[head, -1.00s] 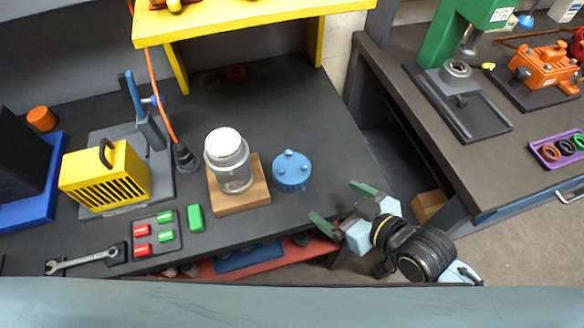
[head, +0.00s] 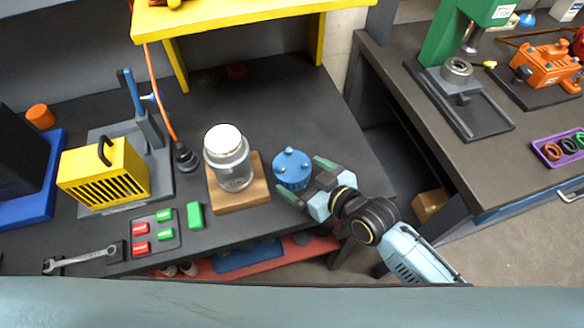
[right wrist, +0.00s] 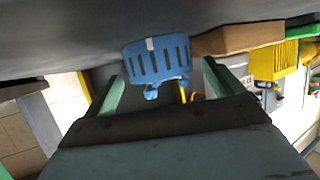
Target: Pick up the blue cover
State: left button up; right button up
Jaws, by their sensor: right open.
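The blue cover (head: 292,167) is a round, slotted cap with small knobs on top. It sits on the dark workbench, just right of a wooden block (head: 256,194) that bears a clear jar with a white lid (head: 228,157). My right gripper (head: 308,180) is open at the cover's front right, its green fingers pointing at it. In the right wrist view the cover (right wrist: 157,62) shows ahead between the two spread fingers (right wrist: 162,85), with nothing gripped. I cannot tell whether a finger touches it. My left gripper is not in view.
A yellow shelf (head: 230,18) overhangs the back.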

aim_at(292, 171)
jog(key=x, duration=0.3)
jog(key=shift+w, duration=0.2)
jog(key=shift+c, duration=0.2)
jog(key=c, duration=0.9)
